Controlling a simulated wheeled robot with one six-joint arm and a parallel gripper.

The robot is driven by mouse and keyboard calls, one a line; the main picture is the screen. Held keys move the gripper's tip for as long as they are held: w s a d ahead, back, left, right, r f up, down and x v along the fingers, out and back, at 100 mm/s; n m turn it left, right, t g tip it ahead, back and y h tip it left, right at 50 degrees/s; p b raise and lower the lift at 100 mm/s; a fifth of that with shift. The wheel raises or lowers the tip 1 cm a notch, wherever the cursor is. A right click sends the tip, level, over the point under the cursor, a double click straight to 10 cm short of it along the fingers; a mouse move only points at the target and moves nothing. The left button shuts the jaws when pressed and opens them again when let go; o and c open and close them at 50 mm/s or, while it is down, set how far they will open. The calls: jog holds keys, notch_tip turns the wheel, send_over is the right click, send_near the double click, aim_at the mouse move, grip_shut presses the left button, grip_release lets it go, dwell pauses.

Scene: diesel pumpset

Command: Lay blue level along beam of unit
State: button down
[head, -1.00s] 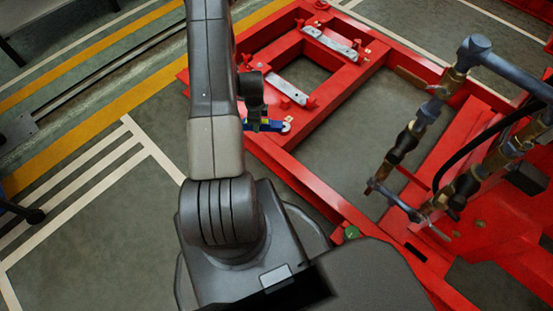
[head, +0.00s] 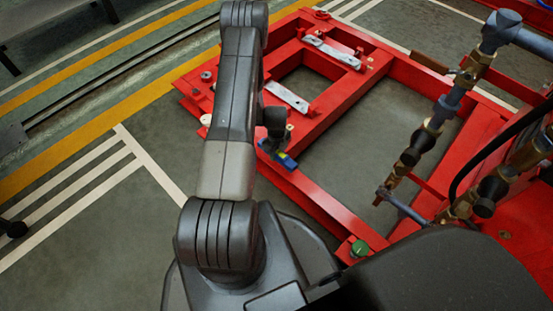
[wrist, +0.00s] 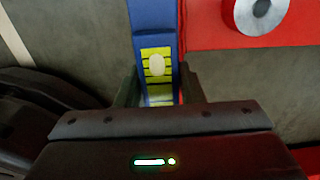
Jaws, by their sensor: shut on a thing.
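The blue level (wrist: 152,18) with a yellow window is held between the two fingers of my gripper (wrist: 158,92) in the wrist view and runs away up the picture. In the head view my gripper (head: 272,142) is partly behind my arm, and the level (head: 285,160) shows as a short blue and yellow piece below it. The red beam of the unit (head: 318,197) runs from there toward the lower right. The level appears over or beside this beam; I cannot tell whether they touch.
Silver plates (head: 287,97) lie on the red frame farther back. A round silver part (wrist: 258,12) sits on red metal right of the level. Brass and grey pipework (head: 430,128) stands to the right. A green knob (head: 360,248) is at the beam's near end.

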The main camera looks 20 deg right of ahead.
aim_at(277, 157)
jog(key=shift+f+b, duration=0.5)
jog(key=shift+f, duration=1.2)
jog(key=shift+f, duration=0.1)
jog(key=shift+f, duration=0.15)
jog(key=c, duration=1)
grip_release()
jog(key=shift+o, duration=0.2)
notch_tip(277, 157, up, 12)
jog(key=p, duration=0.4)
jog(key=shift+r, duration=0.25)
